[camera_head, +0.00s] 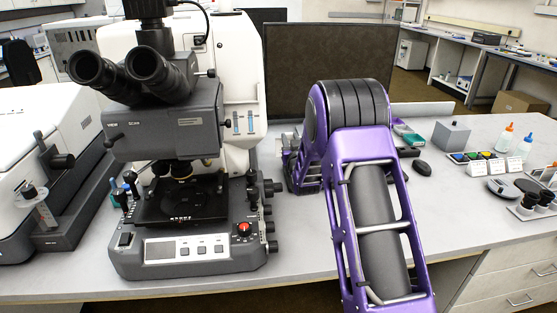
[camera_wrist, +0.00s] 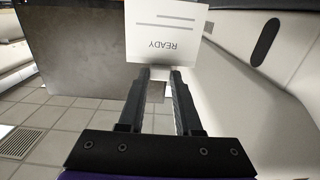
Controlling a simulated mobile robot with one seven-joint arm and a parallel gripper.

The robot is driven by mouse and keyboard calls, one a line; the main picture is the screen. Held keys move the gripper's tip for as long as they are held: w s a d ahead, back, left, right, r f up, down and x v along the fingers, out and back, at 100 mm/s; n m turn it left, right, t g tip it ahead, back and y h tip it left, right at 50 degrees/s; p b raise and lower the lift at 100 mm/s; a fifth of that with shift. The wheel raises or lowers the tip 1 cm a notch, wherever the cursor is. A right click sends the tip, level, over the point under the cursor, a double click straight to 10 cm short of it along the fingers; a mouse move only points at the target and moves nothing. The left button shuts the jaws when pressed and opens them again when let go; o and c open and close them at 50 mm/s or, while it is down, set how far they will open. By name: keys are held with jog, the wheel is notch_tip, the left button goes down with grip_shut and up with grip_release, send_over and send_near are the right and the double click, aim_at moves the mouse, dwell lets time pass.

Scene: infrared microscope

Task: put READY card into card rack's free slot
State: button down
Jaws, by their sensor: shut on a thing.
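In the wrist view my gripper (camera_wrist: 160,74) is shut on the READY card (camera_wrist: 166,35). The white card sticks out past the fingertips, and its lettering appears upside down there. The card hangs in the air, apart from other surfaces as far as I can tell. In the head view my arm hides the gripper and the card. Several small white cards (camera_head: 497,168) stand in a row at the right of the bench in the head view. They look like the card rack's place, but I cannot make out its slots or which is free.
The microscope (camera_head: 180,150) stands left of my arm on the bench (camera_head: 300,262). A dark monitor panel (camera_head: 330,65) stands behind. A grey box (camera_head: 451,135), bottles (camera_head: 505,140) and dark eyepiece-like parts (camera_head: 530,202) are at the right. Bench front is clear right of the microscope.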

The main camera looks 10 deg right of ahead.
aim_at(277, 154)
jog(key=a, duration=0.3)
jog(key=shift+a, duration=0.4)
jog(key=f, duration=0.2)
jog(key=shift+d+f, duration=0.2)
jog(key=shift+f, duration=0.1)
jog(key=shift+a+f+b, duration=0.2)
jog(key=shift+f+b, duration=0.2)
jog(key=shift+f, duration=1.8)
jog(key=shift+f, duration=0.55)
